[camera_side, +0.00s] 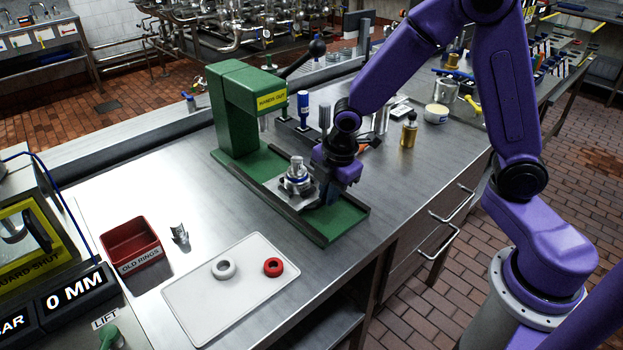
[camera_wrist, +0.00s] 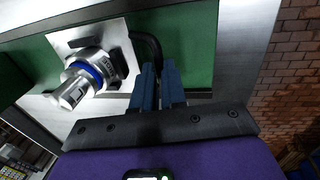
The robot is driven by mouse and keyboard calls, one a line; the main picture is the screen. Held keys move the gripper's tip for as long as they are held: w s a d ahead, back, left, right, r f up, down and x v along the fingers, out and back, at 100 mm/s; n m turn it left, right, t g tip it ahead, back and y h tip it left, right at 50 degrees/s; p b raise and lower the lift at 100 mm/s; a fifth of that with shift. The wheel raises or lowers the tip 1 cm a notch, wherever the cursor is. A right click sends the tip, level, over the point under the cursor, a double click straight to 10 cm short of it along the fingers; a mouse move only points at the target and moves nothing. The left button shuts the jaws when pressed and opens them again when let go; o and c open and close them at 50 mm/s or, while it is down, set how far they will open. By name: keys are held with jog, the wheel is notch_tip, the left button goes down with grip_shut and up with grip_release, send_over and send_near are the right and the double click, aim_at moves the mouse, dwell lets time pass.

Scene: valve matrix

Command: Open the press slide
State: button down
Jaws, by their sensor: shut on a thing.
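The green press (camera_side: 232,110) stands on the steel bench, with its green base (camera_side: 345,216) reaching toward the front. The press slide (camera_side: 276,186) is a light metal plate on this base, out in front of the press column. A metal valve part with a blue ring (camera_side: 297,181) stands on it; it also shows in the wrist view (camera_wrist: 88,76). The slide's black curved handle (camera_wrist: 151,42) runs down between the blue fingers of my gripper (camera_wrist: 158,78). My gripper (camera_side: 331,190) is shut on this handle, which is mostly hidden in the side view.
A white tray (camera_side: 205,310) with a white ring (camera_side: 224,268) and a red ring (camera_side: 273,267) lies at the front. A red bin marked OLD RINGS (camera_side: 135,246) stands to its left. Bottles and tools stand behind my gripper. The bench edge is close on the right.

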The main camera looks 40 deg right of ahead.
jog(key=shift+s, duration=2.8)
jog(key=c, duration=1.2)
grip_release()
jog(key=s+r, duration=0.1)
jog(key=r, duration=0.4)
jog(key=s+r, duration=0.1)
jog(key=r, duration=0.5)
jog(key=s+r, duration=0.1)
jog(key=r, duration=0.5)
jog(key=s+d+f+m, duration=0.1)
jog(key=s+f+m, duration=0.1)
jog(key=s, duration=0.3)
jog(key=s+d+f+m+g, duration=0.1)
jog(key=s+f, duration=0.2)
jog(key=s, duration=0.3)
jog(key=s+d+f+m, duration=0.1)
jog(key=s+f+m, duration=0.1)
jog(key=s, duration=0.3)
jog(key=shift+s+d+f+m+g, duration=0.15)
jog(key=shift+d+f+m+g, duration=0.15)
jog(key=shift+d+f+g, duration=0.1)
